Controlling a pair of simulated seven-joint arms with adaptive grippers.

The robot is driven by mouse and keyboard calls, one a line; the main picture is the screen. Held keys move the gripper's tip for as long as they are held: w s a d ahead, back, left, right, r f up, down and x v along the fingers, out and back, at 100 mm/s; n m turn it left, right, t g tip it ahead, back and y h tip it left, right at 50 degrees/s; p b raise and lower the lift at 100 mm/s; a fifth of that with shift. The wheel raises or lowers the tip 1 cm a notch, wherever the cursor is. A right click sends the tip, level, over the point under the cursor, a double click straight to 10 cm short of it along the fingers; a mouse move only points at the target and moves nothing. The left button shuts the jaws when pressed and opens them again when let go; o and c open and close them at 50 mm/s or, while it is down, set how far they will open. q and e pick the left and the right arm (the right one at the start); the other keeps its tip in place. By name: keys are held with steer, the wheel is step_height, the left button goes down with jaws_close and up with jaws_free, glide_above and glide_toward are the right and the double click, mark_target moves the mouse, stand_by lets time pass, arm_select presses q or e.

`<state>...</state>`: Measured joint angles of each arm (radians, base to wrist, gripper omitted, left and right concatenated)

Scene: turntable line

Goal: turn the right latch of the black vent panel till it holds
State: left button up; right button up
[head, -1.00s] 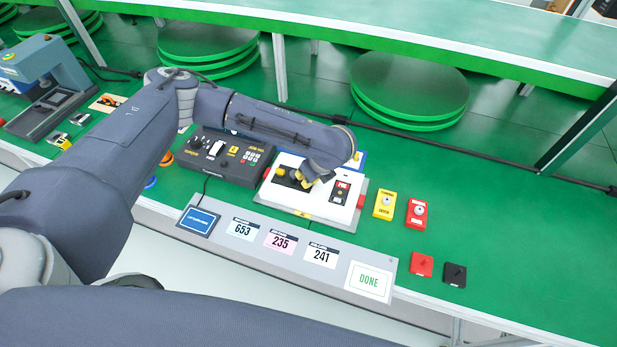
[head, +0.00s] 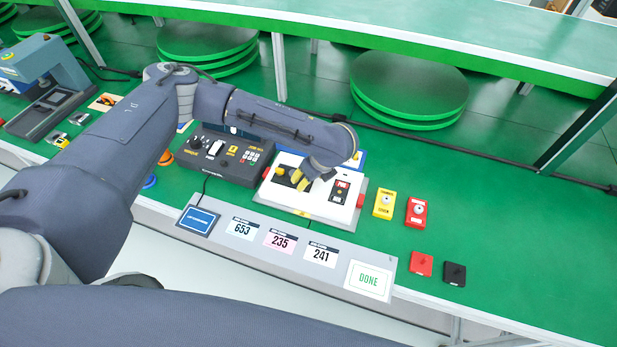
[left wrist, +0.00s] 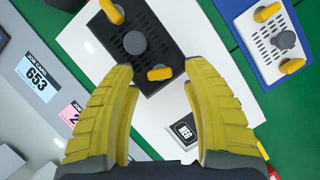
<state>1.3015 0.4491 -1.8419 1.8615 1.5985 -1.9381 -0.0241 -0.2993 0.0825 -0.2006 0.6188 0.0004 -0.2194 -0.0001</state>
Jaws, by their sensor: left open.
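The black vent panel (left wrist: 132,48) lies on a white housing, with slots and a grey round knob (left wrist: 135,42). In the left wrist view its right latch (left wrist: 160,73) is a yellow tab at the lower end, lying roughly crosswise. The left latch (left wrist: 112,10) is a yellow tab at the upper end, set at a slant. My left gripper (left wrist: 159,76) is open, its yellow fingertips on either side of the right latch with visible gaps. In the head view the gripper (head: 303,180) hangs over the panel (head: 283,183) and partly hides it.
A white vent panel (left wrist: 283,45) with yellow latches lies on a blue base beside the housing. A dark control box (head: 225,160) stands left of the housing. Yellow (head: 384,204) and red (head: 416,213) boxes stand right. Job cards (head: 281,241) lie in front.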

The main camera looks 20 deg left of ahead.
arm_select(q)
steer(key=v, duration=1.1)
steer(key=shift+s, duration=0.1)
